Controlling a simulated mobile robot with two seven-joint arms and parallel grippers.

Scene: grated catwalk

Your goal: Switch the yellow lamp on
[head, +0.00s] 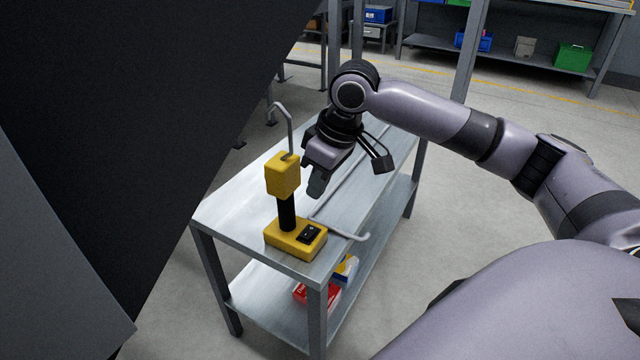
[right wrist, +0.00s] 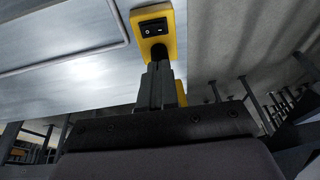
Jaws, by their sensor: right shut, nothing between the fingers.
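The yellow lamp (head: 283,174) stands upright on the near end of a metal table, with a square yellow head, a black stem, a grey hook on top and a yellow base. A black rocker switch (head: 311,233) sits on the base. My right gripper (head: 316,190) is shut and empty, just right of the lamp head and above the table, apart from the switch. In the right wrist view the shut fingers (right wrist: 160,85) point toward the yellow base (right wrist: 157,50) and its switch (right wrist: 154,28). My left gripper is in neither view.
The metal table (head: 235,205) has a bent grey rail (head: 350,237) along its top. Red and blue-yellow boxes (head: 318,294) lie on its lower shelf. A large dark panel (head: 130,120) blocks the left. Shelving with a green bin (head: 573,56) stands at the back. Floor right of the table is clear.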

